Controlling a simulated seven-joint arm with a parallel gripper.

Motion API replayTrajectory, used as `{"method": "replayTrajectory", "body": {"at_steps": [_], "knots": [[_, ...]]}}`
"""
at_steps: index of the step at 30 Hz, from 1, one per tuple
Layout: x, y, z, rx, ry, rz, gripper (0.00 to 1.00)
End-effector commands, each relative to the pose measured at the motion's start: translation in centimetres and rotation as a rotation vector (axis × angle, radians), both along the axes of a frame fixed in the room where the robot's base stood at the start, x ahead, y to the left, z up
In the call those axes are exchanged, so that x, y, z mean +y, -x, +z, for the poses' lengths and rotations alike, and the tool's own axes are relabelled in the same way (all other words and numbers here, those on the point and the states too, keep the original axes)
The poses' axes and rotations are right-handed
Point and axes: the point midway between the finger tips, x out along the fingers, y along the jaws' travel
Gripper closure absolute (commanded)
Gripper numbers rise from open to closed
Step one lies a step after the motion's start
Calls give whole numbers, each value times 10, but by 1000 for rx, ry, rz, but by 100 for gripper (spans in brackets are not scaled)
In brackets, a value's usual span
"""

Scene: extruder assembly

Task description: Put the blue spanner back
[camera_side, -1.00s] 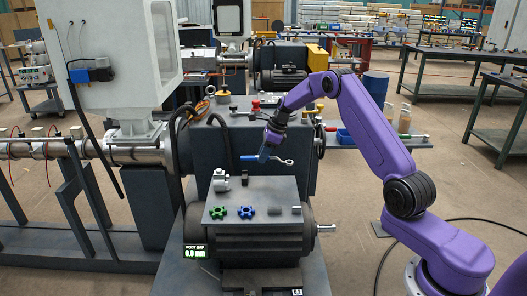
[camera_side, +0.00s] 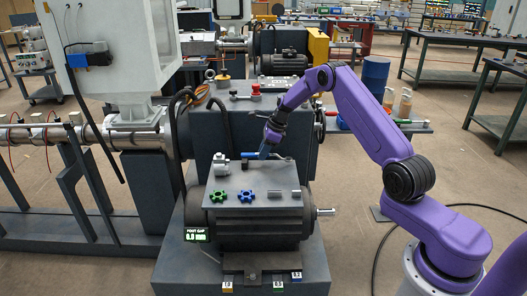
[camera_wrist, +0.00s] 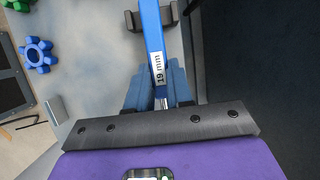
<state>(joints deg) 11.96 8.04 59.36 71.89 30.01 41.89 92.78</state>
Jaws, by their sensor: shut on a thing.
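The blue spanner (camera_wrist: 152,35) is in the wrist view, its handle running up from between my fingers and out at the top edge. A label on it reads 19 mm. My gripper (camera_wrist: 158,92) is shut on it. In the side view my gripper (camera_side: 264,153) points down above the back edge of the motor's top plate, and part of the blue spanner (camera_side: 280,157) shows beside it. A dark bracket (camera_wrist: 136,20) lies behind or under the handle in the wrist view; I cannot tell if they touch. The spanner's ends are not clearly visible.
A grey clamp-like part (camera_side: 220,165) stands at the back left. A larger dark housing (camera_side: 290,125) rises behind.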

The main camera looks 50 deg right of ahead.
Motion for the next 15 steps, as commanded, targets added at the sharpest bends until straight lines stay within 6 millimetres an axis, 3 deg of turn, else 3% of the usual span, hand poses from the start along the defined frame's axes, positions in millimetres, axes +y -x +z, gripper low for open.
{"method": "replayTrajectory", "body": {"at_steps": [15], "knots": [[0,0,-4,-1,1,0,100]]}}
